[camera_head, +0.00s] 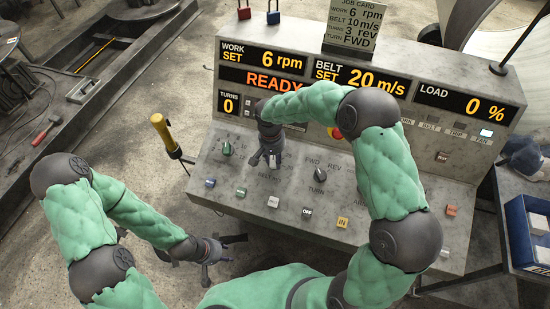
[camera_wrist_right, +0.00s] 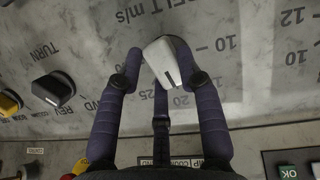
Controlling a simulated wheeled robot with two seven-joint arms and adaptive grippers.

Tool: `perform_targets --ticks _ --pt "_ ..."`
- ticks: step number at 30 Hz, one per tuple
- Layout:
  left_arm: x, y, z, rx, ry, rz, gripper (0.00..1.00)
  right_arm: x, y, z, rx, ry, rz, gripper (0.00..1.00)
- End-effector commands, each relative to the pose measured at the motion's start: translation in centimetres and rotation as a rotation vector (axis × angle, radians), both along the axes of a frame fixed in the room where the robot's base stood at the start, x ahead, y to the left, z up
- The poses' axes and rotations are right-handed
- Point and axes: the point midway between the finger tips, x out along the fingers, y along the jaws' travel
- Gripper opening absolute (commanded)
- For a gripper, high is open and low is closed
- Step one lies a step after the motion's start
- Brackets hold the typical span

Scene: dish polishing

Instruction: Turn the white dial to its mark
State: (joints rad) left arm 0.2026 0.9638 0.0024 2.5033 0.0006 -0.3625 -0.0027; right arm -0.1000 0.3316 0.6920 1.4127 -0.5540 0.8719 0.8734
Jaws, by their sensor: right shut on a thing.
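The white dial (camera_wrist_right: 168,62) stands on the panel in the right wrist view, with a dark pointer line on its face. The line slants down toward the numbers 20 and 25. My right gripper (camera_wrist_right: 165,72) is shut on the dial, one dark finger on each side. In the head view my right gripper (camera_head: 268,155) reaches down to the console's left part and hides the dial. The belt display (camera_head: 360,78) reads 20 m/s, and the job card (camera_head: 352,24) reads belt 10 m/s. My left gripper (camera_head: 218,255) hangs empty in front of the console, its fingers apart.
A green-marked dial (camera_head: 227,149) and the black turn dial (camera_head: 320,174) flank my right gripper on the console. Labelled buttons line the front edge. A yellow-handled tool (camera_head: 161,134) stands left of the console. A blue box (camera_head: 530,235) is at the right.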

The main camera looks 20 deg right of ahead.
Motion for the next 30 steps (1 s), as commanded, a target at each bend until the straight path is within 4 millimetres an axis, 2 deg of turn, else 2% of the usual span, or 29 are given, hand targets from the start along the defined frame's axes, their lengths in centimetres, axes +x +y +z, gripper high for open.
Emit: perform_targets --ticks 30 --pt "-0.01 0.00 0.35 0.000 0.000 0.000 0.40 0.59 0.85 0.05 -0.269 0.179 0.906 0.04"
